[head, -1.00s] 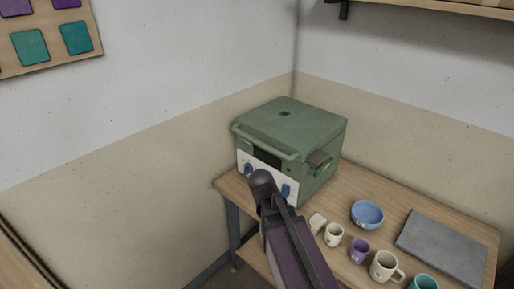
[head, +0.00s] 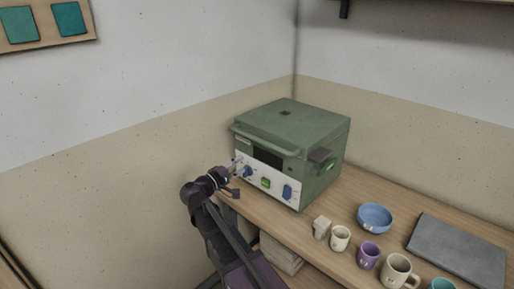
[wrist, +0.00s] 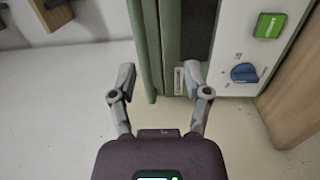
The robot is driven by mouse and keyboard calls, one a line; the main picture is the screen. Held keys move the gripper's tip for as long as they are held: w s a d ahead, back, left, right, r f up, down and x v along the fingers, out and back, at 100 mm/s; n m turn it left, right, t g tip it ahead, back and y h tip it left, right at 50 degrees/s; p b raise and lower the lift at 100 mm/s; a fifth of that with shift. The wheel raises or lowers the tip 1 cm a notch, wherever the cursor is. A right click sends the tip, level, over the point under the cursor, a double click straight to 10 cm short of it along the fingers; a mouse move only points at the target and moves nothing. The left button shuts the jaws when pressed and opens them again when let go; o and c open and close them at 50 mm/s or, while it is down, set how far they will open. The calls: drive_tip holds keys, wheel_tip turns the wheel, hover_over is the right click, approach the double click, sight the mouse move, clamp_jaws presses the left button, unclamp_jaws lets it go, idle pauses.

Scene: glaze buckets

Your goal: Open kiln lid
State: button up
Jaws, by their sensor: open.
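The green kiln (head: 318,160) stands on the wooden table in the corner, its lid (head: 290,120) shut. A green bar handle (head: 265,141) runs along the lid's front edge. My gripper (head: 236,172) is at the left end of the kiln's front, by the blue knob (head: 247,172). In the wrist view my gripper (wrist: 158,73) is open and empty. The handle (wrist: 147,45) and lid edge (wrist: 171,35) lie between its fingers in the picture. I cannot tell whether the fingers reach around the handle or touch it.
The white panel also carries a green switch (head: 266,183) and a second blue knob (head: 287,192). A blue bowl (head: 375,217), several cups and a grey slab (head: 457,247) are on the table to the right. A wall stands close on the left.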

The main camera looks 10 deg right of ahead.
sight(256, 141)
drive_tip(key=shift+w+a+r+n+t+h, duration=0.15)
drive_tip(key=shift+a+r+t, duration=0.1)
drive_tip(key=shift+a, duration=0.25)
drive_tip(key=shift+w+a+r+n+t+h, duration=0.1)
drive_tip(key=shift+w+a+r+t, duration=0.15)
drive_tip(key=shift+a, duration=0.25)
drive_tip(key=shift+w+a+r+n+t+h, duration=0.1)
drive_tip(key=shift+a+r+n+t, duration=0.15)
drive_tip(key=shift+a, duration=0.25)
drive_tip(key=shift+d, duration=0.15)
drive_tip(key=shift+p+x, duration=1.15)
drive_tip(key=shift+x, duration=5.65)
drive_tip(key=shift+w, duration=0.1)
clamp_jaws()
